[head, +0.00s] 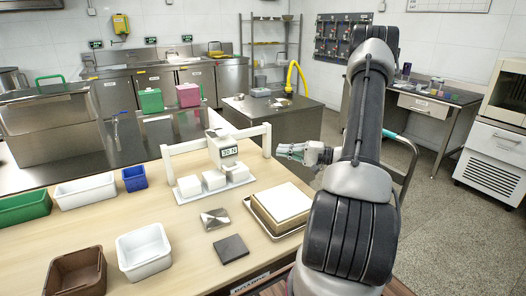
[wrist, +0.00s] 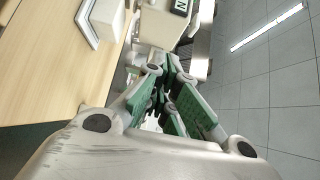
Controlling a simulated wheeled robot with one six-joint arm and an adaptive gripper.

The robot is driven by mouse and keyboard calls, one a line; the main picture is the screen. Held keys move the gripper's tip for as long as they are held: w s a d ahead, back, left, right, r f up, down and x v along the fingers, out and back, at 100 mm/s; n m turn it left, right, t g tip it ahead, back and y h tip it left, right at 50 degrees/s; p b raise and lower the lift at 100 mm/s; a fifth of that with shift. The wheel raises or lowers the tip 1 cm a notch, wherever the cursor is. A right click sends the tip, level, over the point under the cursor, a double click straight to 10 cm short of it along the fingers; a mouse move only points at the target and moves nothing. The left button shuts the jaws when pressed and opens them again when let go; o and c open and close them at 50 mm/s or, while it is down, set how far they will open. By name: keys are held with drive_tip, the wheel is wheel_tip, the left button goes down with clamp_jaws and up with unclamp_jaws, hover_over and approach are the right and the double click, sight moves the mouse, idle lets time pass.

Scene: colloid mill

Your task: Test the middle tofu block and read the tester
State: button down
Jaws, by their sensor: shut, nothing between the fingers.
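Three white tofu blocks stand in a row on a white tray (head: 207,197), the middle tofu block (head: 214,180) directly under the tester. The tester (head: 222,148) is a white head with a small dark display, carried on a white frame over the tray; its digits are too small to read surely. My gripper (head: 281,151) is shut and empty, to the right of the frame and apart from it. In the wrist view my gripper (wrist: 160,66) points toward the tester (wrist: 162,27), whose display is cut by the top edge. One tofu block (wrist: 106,18) shows at the tray's end.
A large pale slab (head: 281,203) sits on a tray at the table's right. White, green, blue and brown bins stand at left.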

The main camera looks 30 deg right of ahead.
drive_tip(key=s+a+x, duration=0.2)
drive_tip(key=x, duration=1)
drive_tip(key=shift+a, duration=0.15)
drive_tip(key=shift+w+a, duration=0.1)
drive_tip(key=shift+a, duration=0.05)
